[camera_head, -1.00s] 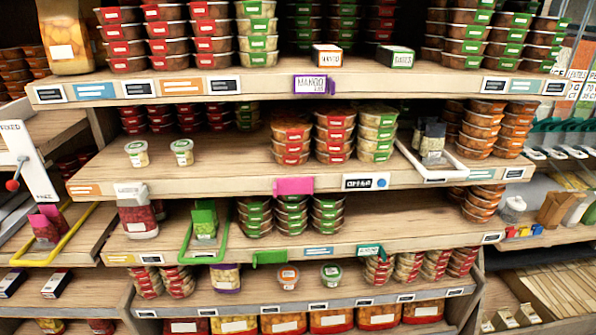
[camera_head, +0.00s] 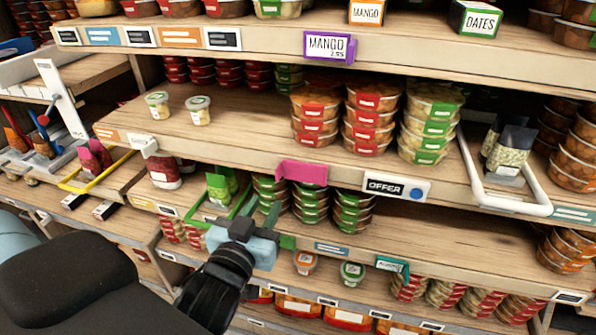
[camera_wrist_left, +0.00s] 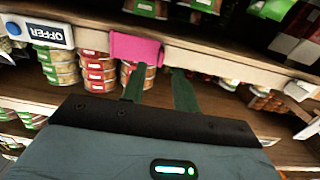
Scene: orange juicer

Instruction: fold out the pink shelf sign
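The pink shelf sign (camera_head: 302,173) is a blank pink plate on the front edge of the middle shelf (camera_head: 345,183), left of the OFFER sign. It also shows in the left wrist view (camera_wrist_left: 135,47), where it hangs at the shelf edge, slightly tilted. My left gripper (camera_head: 262,207) is below and left of the sign, in front of the shelf with the green-lidded tubs. In the left wrist view its two dark green fingers (camera_wrist_left: 158,78) are spread apart, with nothing between them. The fingers appear apart from the sign. My right gripper is not in view.
The white OFFER sign (camera_head: 396,188) sits close to the right of the pink sign. A white tray (camera_head: 512,205) juts out farther right. Stacked green-lidded tubs (camera_head: 310,204) stand below and behind the sign. A green tray (camera_head: 196,213) is near the gripper.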

